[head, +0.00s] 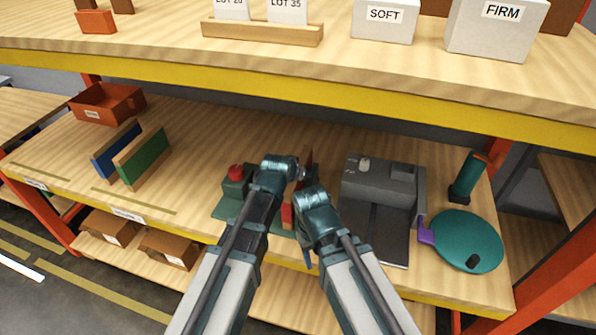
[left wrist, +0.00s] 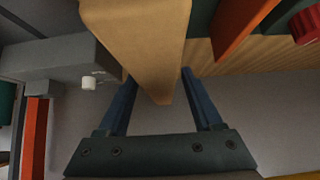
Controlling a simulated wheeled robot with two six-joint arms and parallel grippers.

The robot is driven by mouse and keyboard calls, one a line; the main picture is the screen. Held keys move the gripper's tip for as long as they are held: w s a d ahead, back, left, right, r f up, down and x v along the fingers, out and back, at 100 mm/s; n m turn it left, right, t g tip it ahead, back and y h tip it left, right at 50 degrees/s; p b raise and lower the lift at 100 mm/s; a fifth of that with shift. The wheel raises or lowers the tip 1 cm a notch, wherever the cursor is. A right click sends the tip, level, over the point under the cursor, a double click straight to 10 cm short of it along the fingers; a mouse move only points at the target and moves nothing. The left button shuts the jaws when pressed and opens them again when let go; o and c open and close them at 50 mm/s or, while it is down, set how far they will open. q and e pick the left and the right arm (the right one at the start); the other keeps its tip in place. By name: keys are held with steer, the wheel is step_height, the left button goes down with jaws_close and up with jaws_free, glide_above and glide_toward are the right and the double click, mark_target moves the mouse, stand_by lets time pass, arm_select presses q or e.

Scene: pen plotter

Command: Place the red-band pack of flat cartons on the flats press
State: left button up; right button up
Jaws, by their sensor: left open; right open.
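A red upright piece (head: 287,215), which looks like the red-band pack, shows partly between my two arms in the head view; the arms hide most of it. In the left wrist view a tan cardboard pack (left wrist: 140,45) reaches down between the fingers of my left gripper (left wrist: 158,82), which is open; contact cannot be told. In the head view my left gripper (head: 294,172) is above and left of my right gripper (head: 312,205), which is open. A green device with a red knob (head: 235,172) stands left of them, perhaps the flats press. The knob also shows in the left wrist view (left wrist: 305,25).
A grey machine (head: 380,185) with a white knob stands right of my grippers. Blue (head: 117,150) and green (head: 143,158) panels stand at left, near an orange bin (head: 107,103). The yellow-edged upper shelf (head: 250,78) overhangs.

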arm_select(q)
steer(key=p+v, duration=0.7)
steer(key=v, duration=0.4)
steer(key=shift+s+r, duration=0.1)
steer(key=shift+r, duration=0.1)
steer(key=shift+s+f, duration=0.15)
steer(key=shift+f, duration=0.1)
steer(key=s+a+f+g+y, duration=0.2)
steer(key=s+f+g, duration=0.1)
steer(key=s, duration=0.6)
steer(key=s+a+f+g+y, duration=0.2)
steer(key=s+g, duration=0.4)
steer(key=s, duration=0.3)
steer(key=shift+a+f, duration=0.4)
steer(key=shift+f, duration=0.1)
steer(key=shift+a, duration=0.1)
